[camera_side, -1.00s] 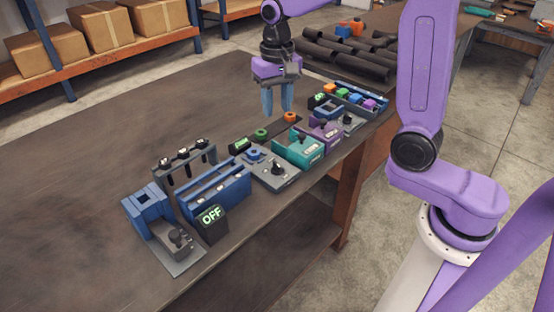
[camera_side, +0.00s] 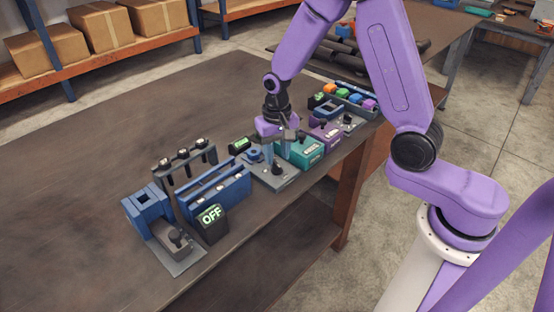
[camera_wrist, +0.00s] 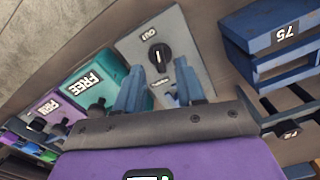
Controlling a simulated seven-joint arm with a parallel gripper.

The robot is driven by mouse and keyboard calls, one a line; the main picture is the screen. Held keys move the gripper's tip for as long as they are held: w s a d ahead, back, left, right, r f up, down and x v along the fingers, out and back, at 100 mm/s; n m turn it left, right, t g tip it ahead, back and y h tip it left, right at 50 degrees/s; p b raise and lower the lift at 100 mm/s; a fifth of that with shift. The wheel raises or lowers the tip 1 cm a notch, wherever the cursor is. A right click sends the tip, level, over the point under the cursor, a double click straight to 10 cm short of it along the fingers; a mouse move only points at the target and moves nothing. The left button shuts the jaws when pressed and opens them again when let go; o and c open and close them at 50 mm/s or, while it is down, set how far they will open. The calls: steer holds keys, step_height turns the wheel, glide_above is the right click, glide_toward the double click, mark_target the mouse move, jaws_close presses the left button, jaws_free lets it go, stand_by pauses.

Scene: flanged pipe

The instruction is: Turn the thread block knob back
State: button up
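The thread block (camera_side: 266,183) is a grey plate near the table's front edge, with a blue part at its back and a black knob (camera_side: 277,169) at its front. In the wrist view, the round black knob (camera_wrist: 159,57) has a white pointer mark and sits on the grey plate (camera_wrist: 188,88), with "OUT" printed above it. My gripper (camera_side: 277,156) is low over the block with its blue fingers apart. In the wrist view, my gripper (camera_wrist: 158,74) has one finger on each side of the knob's line, with a gap between them. I cannot tell whether they touch the knob.
A teal block marked FREE (camera_wrist: 92,86) stands close beside the plate, with a purple block (camera_side: 326,135) beyond it. A blue slotted fixture (camera_side: 214,190) and an "OFF" display (camera_side: 211,216) stand to the left. The table's left part is clear.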

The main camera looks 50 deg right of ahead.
mark_target(277, 167)
steer(key=shift+f, duration=1.45)
jaws_close()
steer(key=shift+n, duration=2.1)
jaws_free()
